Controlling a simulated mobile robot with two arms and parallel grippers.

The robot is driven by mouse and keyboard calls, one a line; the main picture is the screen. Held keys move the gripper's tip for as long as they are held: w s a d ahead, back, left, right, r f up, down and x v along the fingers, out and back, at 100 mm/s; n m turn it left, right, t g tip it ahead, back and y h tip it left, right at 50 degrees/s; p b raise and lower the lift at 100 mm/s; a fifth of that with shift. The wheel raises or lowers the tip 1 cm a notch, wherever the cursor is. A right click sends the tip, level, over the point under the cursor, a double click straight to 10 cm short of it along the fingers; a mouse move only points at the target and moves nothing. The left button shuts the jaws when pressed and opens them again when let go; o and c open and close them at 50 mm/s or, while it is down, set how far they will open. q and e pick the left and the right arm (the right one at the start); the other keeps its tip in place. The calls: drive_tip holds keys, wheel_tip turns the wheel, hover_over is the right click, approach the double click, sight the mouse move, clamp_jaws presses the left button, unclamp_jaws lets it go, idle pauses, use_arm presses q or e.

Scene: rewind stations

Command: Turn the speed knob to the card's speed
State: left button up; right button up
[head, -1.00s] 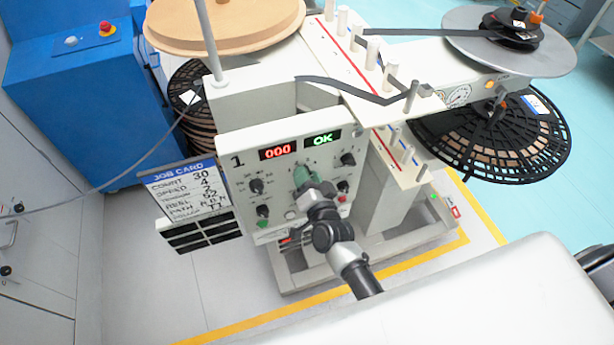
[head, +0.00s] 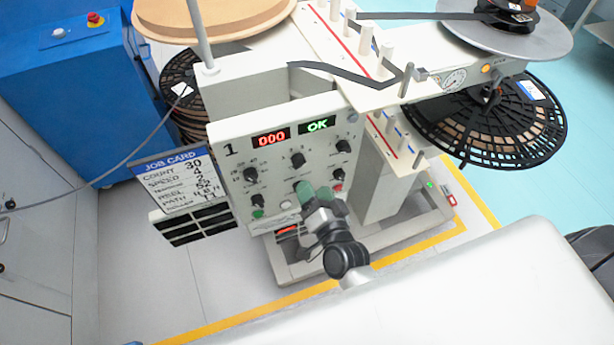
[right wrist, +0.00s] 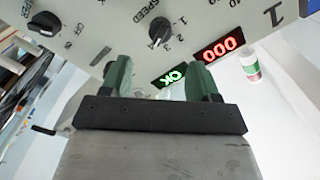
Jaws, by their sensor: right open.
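The speed knob (head: 297,160) is a black knob at the top middle of the white control panel (head: 240,130). In the right wrist view the speed knob (right wrist: 158,30) shows upside down beside its SPEED label and numbers. Its pointer appears to lie towards the high-number side, but the exact mark is not clear. The job card (head: 175,180) hangs left of the panel and reads SPEED 4. My right gripper (head: 315,192), with green fingers, is open and empty below the speed knob, apart from it. My left gripper is not in view.
Several other knobs surround it, including a left one (head: 250,174) and a right one (head: 343,146). Red 000 (head: 271,137) and green OK (head: 317,124) displays sit above. Guide posts, a tape strip and reels stand above and behind the panel.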

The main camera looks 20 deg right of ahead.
drive_tip(key=shift+s, duration=1.3)
drive_tip(key=shift+f, duration=0.1)
drive_tip(key=s+f+n+g+y+b, duration=0.1)
drive_tip(key=s+f+n+g, duration=0.3)
drive_tip(key=f, duration=1)
drive_tip(key=s+f+n+g+y+b, duration=0.15)
drive_tip(key=s+f+g, duration=0.35)
drive_tip(key=f, duration=0.8)
drive_tip(key=s+d+f+n+g+h, duration=0.1)
drive_tip(key=s+d+f+g, duration=0.3)
drive_tip(key=s+f, duration=0.4)
drive_tip(key=s+d+f+n+g+h, duration=0.2)
drive_tip(key=s+f, duration=0.6)
drive_tip(key=s, duration=0.8)
drive_tip(key=d+n+g, duration=0.2)
drive_tip(key=shift+n, duration=0.35)
drive_tip(key=shift+s, duration=0.1)
